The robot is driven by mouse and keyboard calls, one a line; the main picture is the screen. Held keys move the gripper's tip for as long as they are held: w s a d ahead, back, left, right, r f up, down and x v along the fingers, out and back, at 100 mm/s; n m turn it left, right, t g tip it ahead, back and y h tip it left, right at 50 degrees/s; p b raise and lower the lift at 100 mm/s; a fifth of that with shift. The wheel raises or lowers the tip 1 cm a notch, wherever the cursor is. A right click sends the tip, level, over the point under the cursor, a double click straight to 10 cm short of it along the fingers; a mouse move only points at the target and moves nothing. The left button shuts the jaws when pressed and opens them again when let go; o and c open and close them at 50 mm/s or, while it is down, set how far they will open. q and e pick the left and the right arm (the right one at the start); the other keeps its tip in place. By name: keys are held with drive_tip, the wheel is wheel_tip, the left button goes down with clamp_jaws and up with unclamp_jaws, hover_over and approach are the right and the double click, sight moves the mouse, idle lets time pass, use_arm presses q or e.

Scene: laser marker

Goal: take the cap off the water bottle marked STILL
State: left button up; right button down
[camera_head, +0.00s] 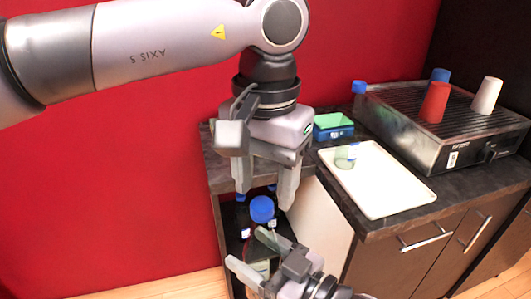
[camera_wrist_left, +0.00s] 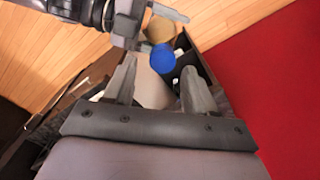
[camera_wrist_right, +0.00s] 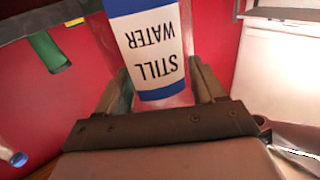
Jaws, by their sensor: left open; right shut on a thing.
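The water bottle is clear, with a white and blue label (camera_wrist_right: 152,45) reading STILL WATER in the right wrist view. My right gripper (camera_wrist_right: 158,75) is shut around its body. In the head view the bottle's blue cap (camera_head: 262,209) shows on top, and my right gripper (camera_head: 247,249) is below it at the bottle's side. My left gripper (camera_head: 264,198) points down from above, open, its fingertips close to the cap's height. In the left wrist view the blue cap (camera_wrist_left: 162,58) lies between or just beyond the open fingertips (camera_wrist_left: 159,70); contact cannot be told.
Dark bottles with blue caps (camera_head: 240,198) stand in the open cabinet compartment behind. On the counter are a white tray (camera_head: 390,196) with a small clear container (camera_head: 346,157), a green-topped blue box (camera_head: 333,126), and a ribbed machine (camera_head: 440,120) bearing red, blue and white cups.

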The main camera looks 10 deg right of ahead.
use_arm(q)
drive_tip(key=shift+f, duration=1.2)
